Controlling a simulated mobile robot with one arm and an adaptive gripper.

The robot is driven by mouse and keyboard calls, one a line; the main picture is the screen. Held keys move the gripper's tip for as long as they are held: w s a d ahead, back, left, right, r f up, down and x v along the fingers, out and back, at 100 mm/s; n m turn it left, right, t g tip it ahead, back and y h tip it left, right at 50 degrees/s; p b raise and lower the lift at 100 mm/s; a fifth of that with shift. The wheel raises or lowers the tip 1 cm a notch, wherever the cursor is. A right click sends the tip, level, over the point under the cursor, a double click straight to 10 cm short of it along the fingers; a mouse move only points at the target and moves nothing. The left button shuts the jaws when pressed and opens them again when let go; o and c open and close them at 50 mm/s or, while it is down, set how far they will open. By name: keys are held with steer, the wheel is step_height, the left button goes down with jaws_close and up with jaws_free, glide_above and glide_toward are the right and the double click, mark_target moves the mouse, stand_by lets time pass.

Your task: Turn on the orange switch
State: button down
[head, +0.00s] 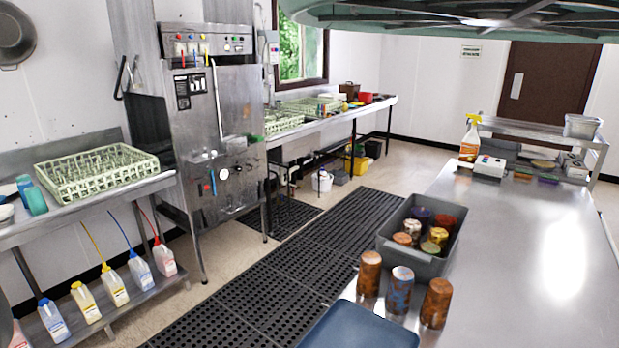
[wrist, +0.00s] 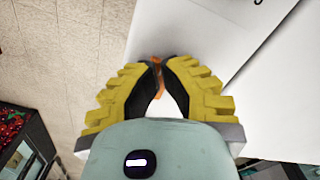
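The wrist view shows my gripper (wrist: 158,66) with stepped yellow fingers and dark inner faces. Its fingertips are drawn together over a white surface. A thin orange strip (wrist: 158,88) shows between the fingers near the tips. I cannot tell whether it is the orange switch or part of the fingers. In the head view, the steel dish machine has an upper control panel (head: 212,45) with small coloured controls, too small to pick out an orange switch for certain. My gripper does not show in the head view.
A pale green dish rack (head: 97,172) sits on the left counter. A grey bin (head: 386,246) of cans and several loose cans stand on the right steel table (head: 520,250). Bottles stand on the low left shelf. Black floor mats (head: 290,262) lie in the open aisle.

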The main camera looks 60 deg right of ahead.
steer(key=shift+r+p, duration=1.5)
steer(key=shift+r, duration=1.95)
